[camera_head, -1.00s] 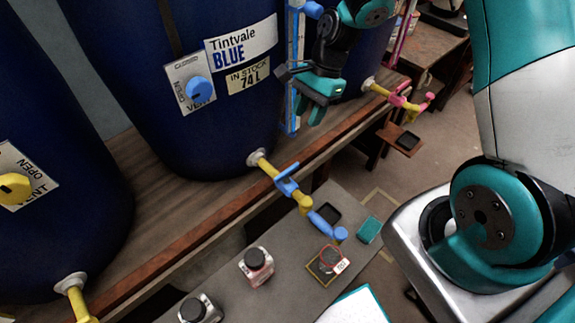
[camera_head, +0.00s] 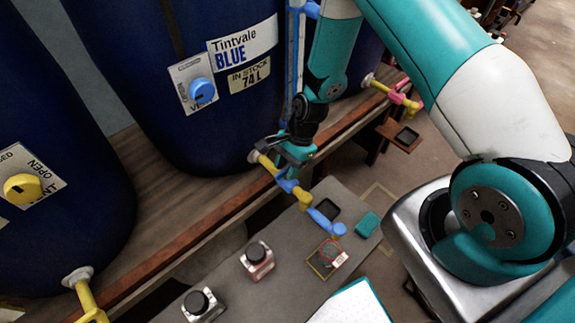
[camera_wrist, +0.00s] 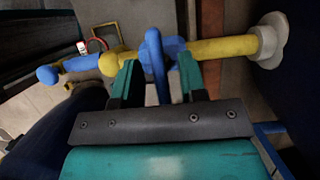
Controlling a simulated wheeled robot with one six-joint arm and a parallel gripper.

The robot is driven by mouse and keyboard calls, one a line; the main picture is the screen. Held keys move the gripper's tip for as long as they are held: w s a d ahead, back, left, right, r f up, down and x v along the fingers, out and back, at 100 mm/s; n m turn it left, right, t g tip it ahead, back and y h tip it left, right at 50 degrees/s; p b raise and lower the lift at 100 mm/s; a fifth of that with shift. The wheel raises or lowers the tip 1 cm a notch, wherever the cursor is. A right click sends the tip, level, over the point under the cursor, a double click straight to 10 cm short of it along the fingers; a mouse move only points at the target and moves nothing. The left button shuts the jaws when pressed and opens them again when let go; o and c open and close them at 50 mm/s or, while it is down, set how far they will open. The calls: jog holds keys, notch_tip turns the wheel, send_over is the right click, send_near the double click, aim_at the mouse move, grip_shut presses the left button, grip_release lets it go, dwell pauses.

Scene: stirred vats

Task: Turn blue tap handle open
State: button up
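The blue tap handle (camera_head: 289,184) sits on the yellow tap pipe (camera_head: 267,164) at the foot of the blue vat, partly hidden by my gripper (camera_head: 285,158) in the head view. In the wrist view the handle (camera_wrist: 156,62) stands upright as a narrow blue bar between the two teal fingers of my gripper (camera_wrist: 160,76). The fingers are apart, with a gap visible on both sides of the bar. The yellow pipe (camera_wrist: 218,49) runs to a white flange at the right. The blue spout (camera_head: 326,221) ends over the grey bench.
The blue vat (camera_head: 190,140) carries a blue vent knob (camera_head: 202,91). Two small jars (camera_head: 257,261) stand on the grey bench (camera_head: 225,285), with a teal block (camera_head: 367,224) near the spout. A pink-handled tap (camera_head: 404,98) is farther back; a yellow knob (camera_head: 23,188) is at the left.

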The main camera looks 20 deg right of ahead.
jog(key=shift+f, duration=0.2)
jog(key=shift+c, duration=0.2)
grip_shut()
